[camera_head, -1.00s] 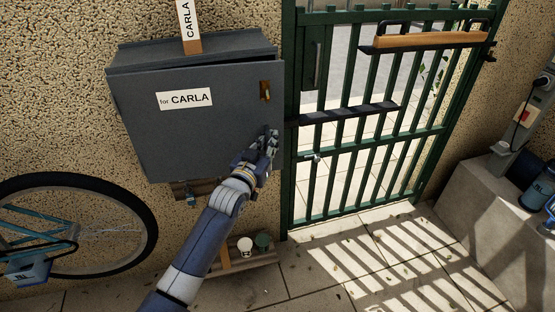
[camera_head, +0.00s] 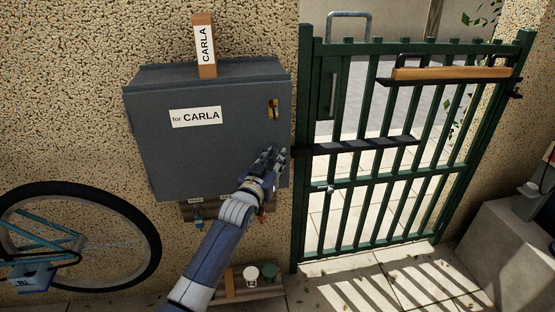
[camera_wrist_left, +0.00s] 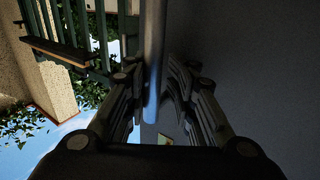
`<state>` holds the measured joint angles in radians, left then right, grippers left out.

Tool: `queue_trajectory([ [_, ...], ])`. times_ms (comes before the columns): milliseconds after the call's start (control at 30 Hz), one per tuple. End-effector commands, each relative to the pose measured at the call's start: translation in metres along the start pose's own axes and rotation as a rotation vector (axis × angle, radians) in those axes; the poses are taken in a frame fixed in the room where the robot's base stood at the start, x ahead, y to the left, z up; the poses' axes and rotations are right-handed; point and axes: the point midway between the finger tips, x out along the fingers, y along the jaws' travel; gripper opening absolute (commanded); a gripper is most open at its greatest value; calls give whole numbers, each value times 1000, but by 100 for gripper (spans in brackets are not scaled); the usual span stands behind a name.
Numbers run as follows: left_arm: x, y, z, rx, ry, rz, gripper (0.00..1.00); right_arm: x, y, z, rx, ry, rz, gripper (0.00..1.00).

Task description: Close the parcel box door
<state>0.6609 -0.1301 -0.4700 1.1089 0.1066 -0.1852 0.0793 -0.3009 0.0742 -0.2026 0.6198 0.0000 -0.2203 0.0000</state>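The parcel box (camera_head: 215,68) is a dark grey metal box on the wall in the head view. Its grey door (camera_head: 165,150) carries a "for CARLA" label and a brass-coloured latch plate (camera_head: 273,109) near the upper right. The door covers the box front; whether it is fully flush is unclear. My left gripper (camera_head: 272,156) is at the door's lower right edge. In the left wrist view, its fingers (camera_wrist_left: 156,75) are spread apart, with a narrow blue-grey edge between them and a dark grey surface at right. Contact is unclear. My right gripper is not in view.
A green barred gate (camera_head: 390,165) stands just right of the box. A bicycle (camera_head: 75,240) leans at lower left. A low wooden shelf (camera_head: 235,290) with small items is below.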

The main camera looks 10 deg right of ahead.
Motion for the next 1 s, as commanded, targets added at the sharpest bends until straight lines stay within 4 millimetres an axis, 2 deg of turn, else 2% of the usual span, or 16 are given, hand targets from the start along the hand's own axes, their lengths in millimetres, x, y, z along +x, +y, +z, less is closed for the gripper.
queue_trajectory([
  [567, -3, 3, 0, -4, 0, 4, 22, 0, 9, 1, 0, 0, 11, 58],
  [767, -20, 3, 1, -4, 1, 4, 22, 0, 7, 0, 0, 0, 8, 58],
  [1000, -54, 2, 1, -3, 0, 3, 22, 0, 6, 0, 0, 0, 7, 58],
])
